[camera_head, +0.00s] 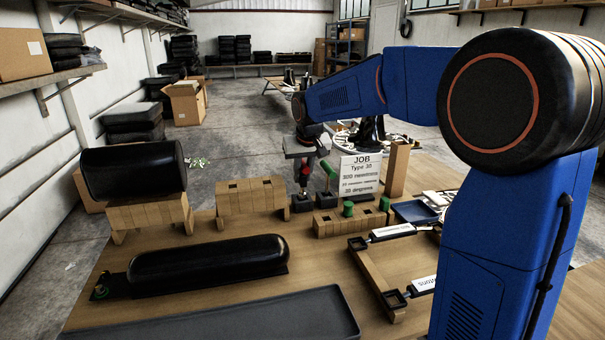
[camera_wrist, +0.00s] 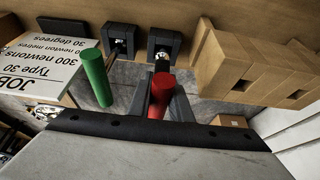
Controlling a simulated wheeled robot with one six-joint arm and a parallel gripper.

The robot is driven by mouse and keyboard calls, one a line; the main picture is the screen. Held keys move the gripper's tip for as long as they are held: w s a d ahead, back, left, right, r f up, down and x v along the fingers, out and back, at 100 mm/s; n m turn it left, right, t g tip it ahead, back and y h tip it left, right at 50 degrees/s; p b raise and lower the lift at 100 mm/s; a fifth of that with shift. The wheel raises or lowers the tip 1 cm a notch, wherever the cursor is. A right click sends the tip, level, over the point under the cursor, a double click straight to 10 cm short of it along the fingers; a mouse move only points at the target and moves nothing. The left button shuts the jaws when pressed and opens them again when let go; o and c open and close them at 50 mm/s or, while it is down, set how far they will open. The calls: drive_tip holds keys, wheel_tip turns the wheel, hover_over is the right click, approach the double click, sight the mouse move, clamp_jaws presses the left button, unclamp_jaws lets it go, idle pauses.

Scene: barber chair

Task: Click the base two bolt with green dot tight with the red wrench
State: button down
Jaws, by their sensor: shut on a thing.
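The red wrench (camera_head: 304,177) stands upright in a black holder (camera_head: 302,203) on the workbench. My gripper (camera_head: 304,163) points down over it and is shut on its red handle. In the wrist view the red handle (camera_wrist: 161,88) sits between my two fingers (camera_wrist: 162,103), with its lower end at the holder. A small green spot (camera_head: 101,291) shows at the left end of the long black padded piece (camera_head: 205,265); I cannot tell if it is the dotted bolt. No base is readably marked two.
A green-handled tool (camera_head: 328,170) stands close beside the red wrench, in its own holder (camera_head: 326,200). The job sign (camera_head: 359,175) and an upright wooden box (camera_head: 396,167) are to the right. A wooden stand (camera_head: 250,198) is to the left. A grey tray (camera_head: 230,318) lies in front.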

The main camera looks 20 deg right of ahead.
drive_tip(key=shift+f, duration=1.05)
idle(0.4)
drive_tip(key=c, duration=1.5)
unclamp_jaws()
drive_tip(key=shift+c, duration=0.2)
drive_tip(key=shift+r, duration=0.1)
